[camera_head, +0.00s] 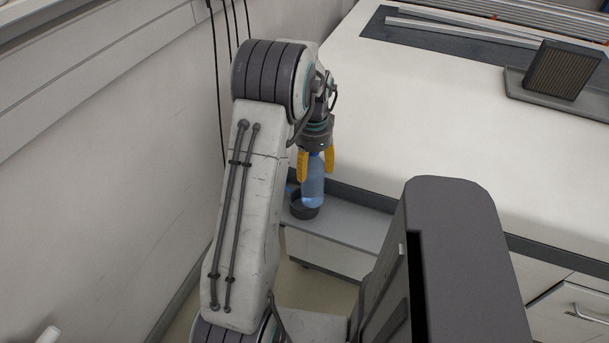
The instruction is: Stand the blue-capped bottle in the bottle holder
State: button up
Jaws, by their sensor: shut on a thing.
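My gripper (315,177) points down with its yellow fingers on either side of a translucent blue bottle (313,190). It is shut on the bottle, which hangs upright below it. The bottle holder (303,212) looks like a dark round cup on a low grey shelf beside the white counter. The bottle's lower end overlaps the holder's right side in the picture. I cannot tell whether it is inside the holder, above it or in front of it.
The white counter (430,130) stands right of the gripper, with a dark-edged rim. A brown ribbed block (562,70) sits on a grey tray at its far right. A wall with hanging cables (216,70) is close on the left. The grey shelf (345,228) is bare right of the holder.

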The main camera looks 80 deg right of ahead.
jog(key=shift+w+d+f+p, duration=0.15)
jog(key=shift+w+f, duration=0.2)
jog(key=shift+f, duration=0.55)
jog(key=shift+w+d+f+p, duration=0.1)
jog(key=shift+w+d+f, duration=0.2)
jog(key=shift+f, duration=0.55)
jog(key=shift+w+d+f+p, duration=0.1)
jog(key=shift+w+f, duration=0.3)
jog(key=shift+f, duration=0.5)
jog(key=o, duration=1.2)
jog(key=shift+a, duration=0.1)
notch_tip(320, 180, up, 12)
